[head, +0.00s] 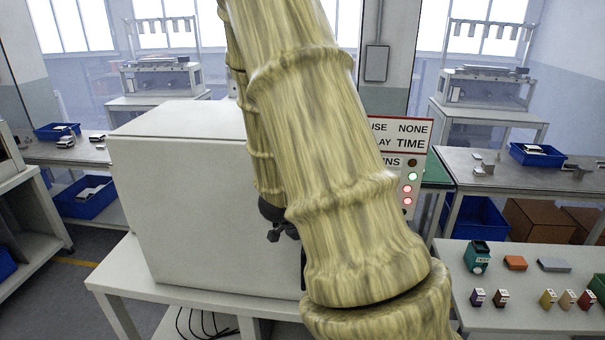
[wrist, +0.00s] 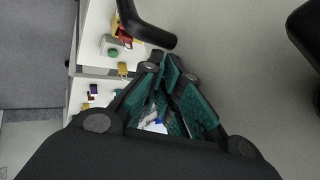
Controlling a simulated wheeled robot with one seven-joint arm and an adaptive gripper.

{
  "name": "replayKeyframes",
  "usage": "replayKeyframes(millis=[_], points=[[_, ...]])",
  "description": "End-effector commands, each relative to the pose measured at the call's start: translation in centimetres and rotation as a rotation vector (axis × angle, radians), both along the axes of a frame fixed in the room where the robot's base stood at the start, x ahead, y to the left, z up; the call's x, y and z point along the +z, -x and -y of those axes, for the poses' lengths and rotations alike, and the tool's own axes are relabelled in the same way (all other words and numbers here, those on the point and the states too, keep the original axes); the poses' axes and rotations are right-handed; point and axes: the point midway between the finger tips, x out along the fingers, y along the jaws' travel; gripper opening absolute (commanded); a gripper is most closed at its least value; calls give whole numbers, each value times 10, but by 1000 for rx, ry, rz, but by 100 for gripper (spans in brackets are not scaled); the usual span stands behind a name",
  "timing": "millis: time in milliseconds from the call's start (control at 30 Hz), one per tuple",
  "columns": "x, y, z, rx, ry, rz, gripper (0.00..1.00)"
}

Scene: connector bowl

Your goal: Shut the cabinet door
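The white cabinet (head: 195,200) stands on a white table in the middle of the head view. Its left side and top show; my arm hides its right part, so I cannot tell how far the door is open. My gripper (head: 274,228) is partly hidden behind my arm, at the cabinet's right edge. In the wrist view its teal-padded fingers (wrist: 170,66) come together at the tips, with nothing seen held between them. A plain grey surface (wrist: 250,75), perhaps the door, fills the right of that view. A dark curved bar (wrist: 146,27) lies just beyond the fingertips.
A sign panel with lit lamps (head: 410,175) stands behind my arm. A side table (head: 520,300) at right holds several small boxes and blocks. Cables (head: 205,322) hang under the cabinet's table. Workbenches with blue bins (head: 85,197) stand behind. Floor shows at left.

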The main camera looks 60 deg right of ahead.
Motion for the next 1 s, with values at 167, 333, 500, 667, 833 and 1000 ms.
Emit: replayKeyframes(millis=[167,333,500,667,833,1000], points=[[6,-2,13,5,21,5,0],[7,-1,14,4,24,3,0],[7,-1,14,3,24,5,0],[8,-1,11,6,25,4,0],[7,2,-4,8,24,3,0],[6,7,-29,13,18,1,0]])
